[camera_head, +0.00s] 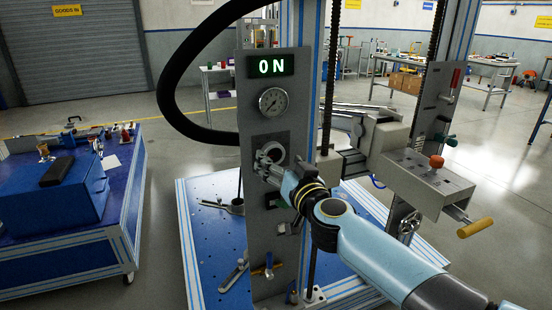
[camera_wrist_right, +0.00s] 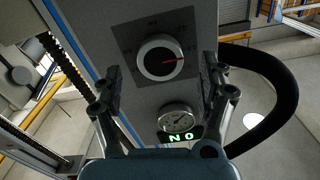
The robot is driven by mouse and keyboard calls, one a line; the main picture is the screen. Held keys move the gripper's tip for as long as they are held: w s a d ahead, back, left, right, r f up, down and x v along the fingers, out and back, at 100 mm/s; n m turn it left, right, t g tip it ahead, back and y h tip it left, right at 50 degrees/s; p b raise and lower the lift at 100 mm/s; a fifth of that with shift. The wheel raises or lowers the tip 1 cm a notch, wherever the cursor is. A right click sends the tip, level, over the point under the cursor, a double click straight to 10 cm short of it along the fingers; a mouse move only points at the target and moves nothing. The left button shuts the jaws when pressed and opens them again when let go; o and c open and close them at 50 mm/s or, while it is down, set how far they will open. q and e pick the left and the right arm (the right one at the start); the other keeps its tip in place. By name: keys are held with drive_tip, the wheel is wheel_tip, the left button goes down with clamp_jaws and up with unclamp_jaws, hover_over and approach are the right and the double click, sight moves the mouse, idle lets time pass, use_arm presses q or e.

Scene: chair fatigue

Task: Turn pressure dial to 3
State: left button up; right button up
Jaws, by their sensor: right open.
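The pressure dial (camera_head: 272,150) is a round knob on a dark square plate on the grey upright panel. In the head view my right gripper (camera_head: 266,163) partly covers it. The right wrist view sees the panel upside down. There the dial (camera_wrist_right: 158,66) shows whole, with a dark face, a pale rim and a red pointer towards the picture's right. Printed marks around it are too small to read. My right gripper (camera_wrist_right: 161,78) is open, one finger on each side of the dial in that picture; contact cannot be told. My left gripper is not in view.
Above the dial are a round gauge (camera_head: 273,101) and a lit "ON" display (camera_head: 271,66). A thick black hose (camera_head: 168,85) loops left of the panel. A blue case (camera_head: 55,195) sits on the left table.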

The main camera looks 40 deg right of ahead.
sight(273, 154)
drive_tip(key=shift+x, duration=1.5)
drive_tip(key=c, duration=1.2)
